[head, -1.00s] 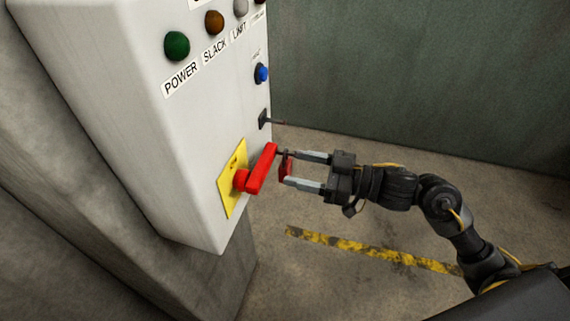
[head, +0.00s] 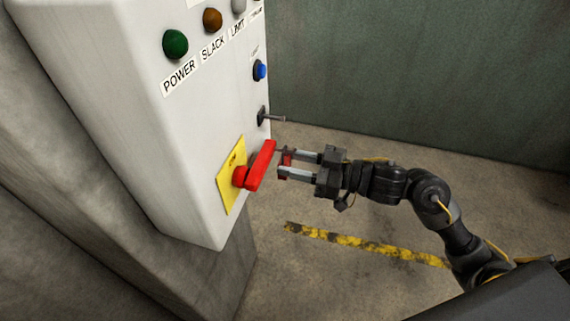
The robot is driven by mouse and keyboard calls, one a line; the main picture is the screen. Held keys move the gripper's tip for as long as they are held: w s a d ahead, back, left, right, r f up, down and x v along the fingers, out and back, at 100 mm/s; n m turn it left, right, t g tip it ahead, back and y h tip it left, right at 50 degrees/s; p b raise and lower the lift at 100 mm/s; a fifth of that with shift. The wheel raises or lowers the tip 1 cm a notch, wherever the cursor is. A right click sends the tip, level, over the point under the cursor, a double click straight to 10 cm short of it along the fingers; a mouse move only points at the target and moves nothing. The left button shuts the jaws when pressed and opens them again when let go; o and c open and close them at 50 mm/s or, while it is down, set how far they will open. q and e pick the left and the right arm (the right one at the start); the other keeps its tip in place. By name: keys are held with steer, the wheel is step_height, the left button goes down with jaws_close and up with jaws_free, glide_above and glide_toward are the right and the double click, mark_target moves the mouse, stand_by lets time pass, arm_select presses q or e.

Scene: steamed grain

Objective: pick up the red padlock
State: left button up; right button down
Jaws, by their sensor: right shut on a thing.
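The red padlock (head: 287,158) shows as a small red piece between the fingertips of my right gripper (head: 284,164). The gripper is shut on it, and the fingers partly hide it. A thin dark part beside the padlock points left toward the red switch handle (head: 262,165). The padlock is just right of this handle, and I cannot tell whether they touch. My left gripper is not in view.
The handle sits on a yellow plate (head: 230,176) on the white control box (head: 150,130). A toggle lever (head: 268,118) and a blue button (head: 260,70) stick out above. Open floor with a yellow-black stripe (head: 360,243) lies below right. A green wall (head: 420,80) stands behind.

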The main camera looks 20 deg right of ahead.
steer(key=shift+r, duration=0.1)
steer(key=r+b+v, duration=0.1)
steer(key=b+v, duration=0.3)
steer(key=v, duration=1.4)
steer(key=shift+r, duration=0.15)
stand_by(0.8)
steer(key=w+a+f+m+t+h, duration=0.6)
steer(key=w+a+f, duration=0.1)
steer(key=f, duration=0.4)
steer(key=shift+w+f+h, duration=0.2)
steer(key=shift+w+h, duration=0.2)
